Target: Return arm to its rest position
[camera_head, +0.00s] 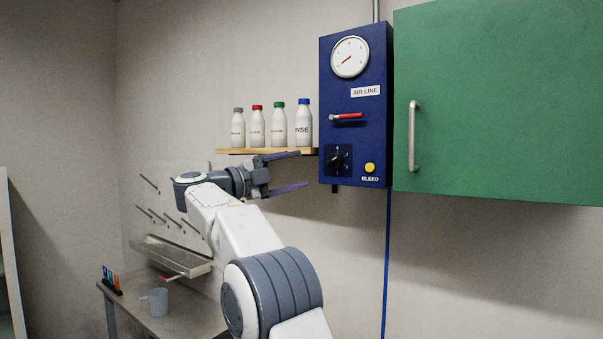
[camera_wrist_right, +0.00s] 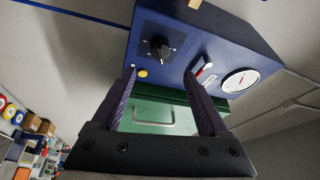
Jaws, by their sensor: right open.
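My right gripper (camera_head: 290,171) is raised in front of the wall, just left of the blue air line panel (camera_head: 355,105). Its two fingers are spread apart with nothing between them. In the right wrist view the open gripper (camera_wrist_right: 168,90) points toward the panel (camera_wrist_right: 200,45), which shows a black knob (camera_wrist_right: 158,48), a yellow button (camera_wrist_right: 142,73), a red-handled lever (camera_wrist_right: 203,68) and a round gauge (camera_wrist_right: 241,81). The fingers appear apart from the panel. My right arm reaches up from the bottom of the head view. My left gripper is not in view.
A wooden shelf (camera_head: 235,151) with several capped bottles sits behind the gripper. A green cabinet (camera_head: 500,100) with a metal handle (camera_head: 412,135) stands right of the panel. Below left are a metal trough (camera_head: 165,256), wall pegs, and a bench with a grey mug (camera_head: 158,302).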

